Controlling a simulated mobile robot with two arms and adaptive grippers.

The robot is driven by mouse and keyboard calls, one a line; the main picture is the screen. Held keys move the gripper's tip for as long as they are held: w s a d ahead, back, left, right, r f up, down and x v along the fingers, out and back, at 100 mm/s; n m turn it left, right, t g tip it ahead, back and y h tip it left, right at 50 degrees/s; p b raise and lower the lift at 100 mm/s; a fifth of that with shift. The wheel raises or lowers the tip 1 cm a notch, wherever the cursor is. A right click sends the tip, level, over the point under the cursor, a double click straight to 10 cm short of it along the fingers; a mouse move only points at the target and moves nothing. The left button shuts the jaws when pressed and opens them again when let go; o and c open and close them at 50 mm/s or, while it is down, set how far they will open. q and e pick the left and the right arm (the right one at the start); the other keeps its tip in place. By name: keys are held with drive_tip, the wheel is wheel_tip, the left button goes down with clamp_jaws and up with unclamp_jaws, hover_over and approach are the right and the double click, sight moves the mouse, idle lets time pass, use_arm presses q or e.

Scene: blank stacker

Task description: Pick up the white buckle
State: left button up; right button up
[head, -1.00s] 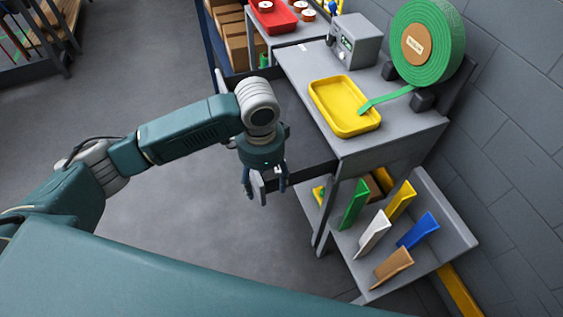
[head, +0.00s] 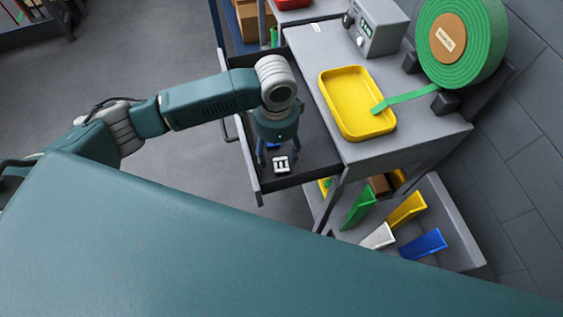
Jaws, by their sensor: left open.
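The white buckle (head: 281,164) lies on the floor of the open dark drawer (head: 314,165), near the drawer's front end. My left gripper (head: 279,154) points down over the drawer, just beside and above the buckle in the head view. Its fingers are apart and nothing shows between them as held. I cannot tell the exact height between the fingertips and the buckle. A small blue piece (head: 273,145) shows partly behind the gripper. My right gripper is out of view.
The grey bench right of the drawer carries a yellow tray (head: 387,127), a green strap roll (head: 481,40) and a grey device (head: 376,28). Below, a shelf holds green (head: 359,206), yellow (head: 408,209), white (head: 379,236) and blue (head: 423,243) upright pieces.

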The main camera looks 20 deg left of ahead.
sight(279, 164)
use_arm(q)
drive_tip(key=shift+f, duration=0.4)
drive_tip(key=shift+w+f, duration=0.1)
drive_tip(key=shift+f, duration=0.25)
drive_tip(key=f, duration=0.4)
drive_tip(key=shift+w+d+f, duration=0.1)
drive_tip(key=shift+d+f, duration=0.1)
drive_tip(key=shift+f, duration=0.2)
drive_tip(key=c, duration=1)
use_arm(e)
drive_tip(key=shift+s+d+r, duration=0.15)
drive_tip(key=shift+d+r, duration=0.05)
